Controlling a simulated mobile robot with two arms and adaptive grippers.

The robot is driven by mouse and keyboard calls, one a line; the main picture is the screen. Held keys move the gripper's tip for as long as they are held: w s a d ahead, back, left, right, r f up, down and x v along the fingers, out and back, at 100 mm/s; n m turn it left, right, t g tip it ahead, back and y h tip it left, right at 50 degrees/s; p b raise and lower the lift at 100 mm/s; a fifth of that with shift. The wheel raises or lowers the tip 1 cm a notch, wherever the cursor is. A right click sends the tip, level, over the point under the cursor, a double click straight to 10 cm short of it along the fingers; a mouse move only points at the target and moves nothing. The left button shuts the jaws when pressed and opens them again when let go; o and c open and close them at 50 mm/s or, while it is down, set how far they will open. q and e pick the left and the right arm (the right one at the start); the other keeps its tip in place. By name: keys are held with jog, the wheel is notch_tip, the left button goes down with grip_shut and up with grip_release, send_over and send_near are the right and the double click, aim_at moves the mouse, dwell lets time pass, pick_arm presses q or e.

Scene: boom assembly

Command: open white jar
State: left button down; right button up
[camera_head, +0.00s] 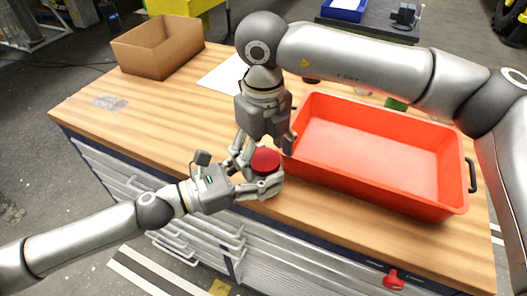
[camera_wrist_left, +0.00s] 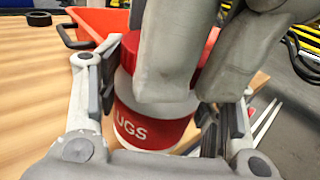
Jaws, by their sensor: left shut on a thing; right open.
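The white jar (camera_wrist_left: 158,108) has a red lid (camera_head: 266,160) and a red label reading "UGS" in the left wrist view. My left gripper (camera_head: 260,177) is shut around the jar's body near the table's front edge, and the jar looks upright. My right gripper (camera_head: 267,146) comes down from above and is open, close over the lid. In the left wrist view its fingers (camera_wrist_left: 200,60) cover much of the lid and the jar's upper body. I cannot tell whether they touch the lid.
A large, empty red tray (camera_head: 452,200) with black handles stands right of the jar. An open cardboard box (camera_head: 150,60) is at the back left, near a white paper (camera_head: 222,77). The left part of the wooden table (camera_head: 130,130) is mostly clear.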

jog(key=shift+r, duration=0.1)
notch_tip(320, 180, up, 4)
jog(key=shift+r, duration=0.2)
jog(key=shift+c, duration=0.2)
notch_tip(320, 180, up, 3)
jog(key=m, duration=0.3)
jog(key=shift+s+f, duration=0.1)
jog(key=shift+f, duration=3.75)
jog(key=c, duration=1.1)
jog(key=shift+n, duration=1.5)
